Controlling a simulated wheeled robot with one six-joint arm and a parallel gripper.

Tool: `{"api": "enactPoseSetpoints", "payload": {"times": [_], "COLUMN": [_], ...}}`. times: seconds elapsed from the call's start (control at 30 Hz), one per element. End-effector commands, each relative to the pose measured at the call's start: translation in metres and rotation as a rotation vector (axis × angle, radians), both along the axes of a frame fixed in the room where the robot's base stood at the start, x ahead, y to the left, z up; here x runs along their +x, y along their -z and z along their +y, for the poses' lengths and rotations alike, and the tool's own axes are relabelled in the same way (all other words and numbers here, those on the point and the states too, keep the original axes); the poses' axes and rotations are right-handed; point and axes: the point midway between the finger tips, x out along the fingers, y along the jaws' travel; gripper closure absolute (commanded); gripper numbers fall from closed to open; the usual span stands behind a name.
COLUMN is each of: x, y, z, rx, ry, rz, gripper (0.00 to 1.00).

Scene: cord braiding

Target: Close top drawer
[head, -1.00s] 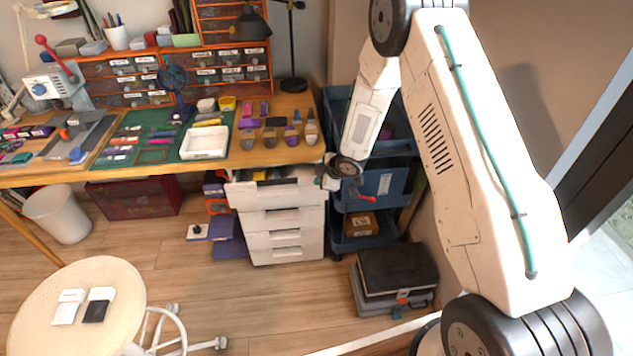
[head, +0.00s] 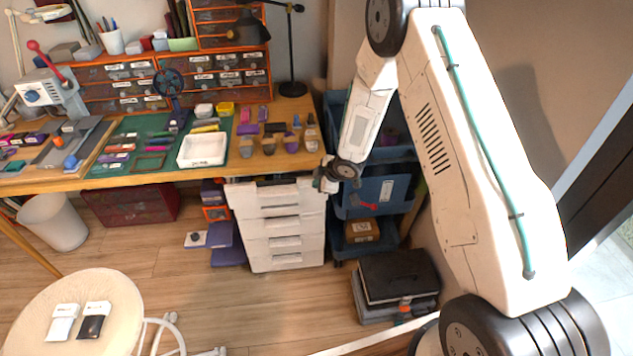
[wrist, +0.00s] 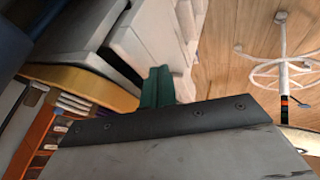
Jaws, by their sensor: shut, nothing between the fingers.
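The white drawer unit (head: 285,243) stands under the table's right end, with its drawer fronts stacked. The top drawer (head: 272,198) is its uppermost front, close below the table edge; a narrow dark strip shows above it, and I cannot tell whether it is fully in. My gripper (head: 326,180) is at the unit's upper right corner, shut and empty. In the wrist view the green fingers (wrist: 157,88) are beside the white drawer fronts (wrist: 135,38); whether they touch cannot be told.
The wooden table (head: 150,178) above carries a white tray (head: 202,149) and small tools. A blue cart (head: 372,192) stands right of the drawers. Dark cases (head: 397,277) lie on the floor at right. A round stool (head: 75,315) is at front left. Floor before the drawers is clear.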

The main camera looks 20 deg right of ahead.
Motion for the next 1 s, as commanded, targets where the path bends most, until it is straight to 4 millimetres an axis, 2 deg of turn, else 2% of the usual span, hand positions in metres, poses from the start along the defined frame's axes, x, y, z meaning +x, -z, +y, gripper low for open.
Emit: {"api": "enactPoseSetpoints", "payload": {"times": [0.13, 0.4, 0.63, 0.73, 0.77, 0.87, 0.97, 1.0], "x": [-0.020, -0.052, -0.069, -0.072, -0.076, -0.091, -0.103, -0.105], "y": [0.000, -0.051, -0.075, -0.077, -0.072, -0.041, 0.004, 0.022], "z": [0.001, -0.013, -0.022, -0.019, -0.013, 0.008, 0.043, 0.062], "rx": [0.001, 0.000, -0.001, -0.001, 0.001, 0.005, 0.051, 0.082], "ry": [0.004, -0.001, -0.002, -0.011, -0.019, -0.056, -0.067, -0.077], "rz": [0.003, -0.003, -0.001, 0.003, 0.013, 0.069, 0.117, 0.110], "gripper": [1.00, 1.00, 1.00, 0.72, 0.68, 0.68, 0.68, 0.68]}}
